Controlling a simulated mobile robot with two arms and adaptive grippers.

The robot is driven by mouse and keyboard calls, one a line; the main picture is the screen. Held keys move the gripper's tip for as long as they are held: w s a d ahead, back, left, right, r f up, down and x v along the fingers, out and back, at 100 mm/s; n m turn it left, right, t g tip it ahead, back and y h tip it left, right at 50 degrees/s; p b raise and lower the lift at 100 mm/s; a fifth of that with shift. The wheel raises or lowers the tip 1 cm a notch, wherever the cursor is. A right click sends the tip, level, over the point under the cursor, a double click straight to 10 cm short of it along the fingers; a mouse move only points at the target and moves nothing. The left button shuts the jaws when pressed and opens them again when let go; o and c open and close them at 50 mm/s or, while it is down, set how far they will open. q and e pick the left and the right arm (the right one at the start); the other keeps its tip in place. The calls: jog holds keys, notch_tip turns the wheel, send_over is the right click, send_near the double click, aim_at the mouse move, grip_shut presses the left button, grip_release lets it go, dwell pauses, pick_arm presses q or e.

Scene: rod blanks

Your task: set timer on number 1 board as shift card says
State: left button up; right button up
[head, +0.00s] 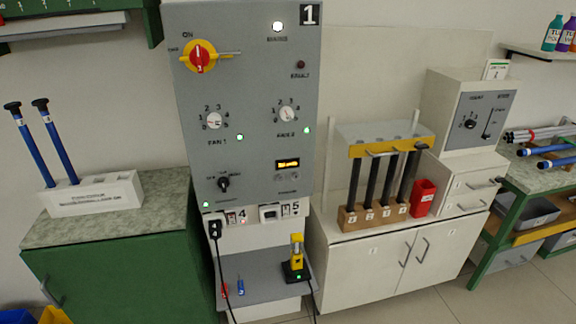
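The grey board (248,100) marked 1 stands upright in the middle of the head view. A small display (288,163) glows yellow at its lower right, with small controls (287,177) below it; its digits are too small to read. The board also carries a red and yellow main switch (200,57), two white fan dials (214,120) and (287,114), and a black selector knob (223,184). A small white and green card (496,69) stands on the control box at right; its text is unreadable, and I cannot tell whether it is the shift card. Neither gripper is in view.
A white cabinet (350,258) at right bears black rods in a wooden rack (372,215) and a red cup (423,198). A green bench (115,270) with two blue-handled tools stands at left. A shelf below the board holds a yellow device (296,252). Cables hang there.

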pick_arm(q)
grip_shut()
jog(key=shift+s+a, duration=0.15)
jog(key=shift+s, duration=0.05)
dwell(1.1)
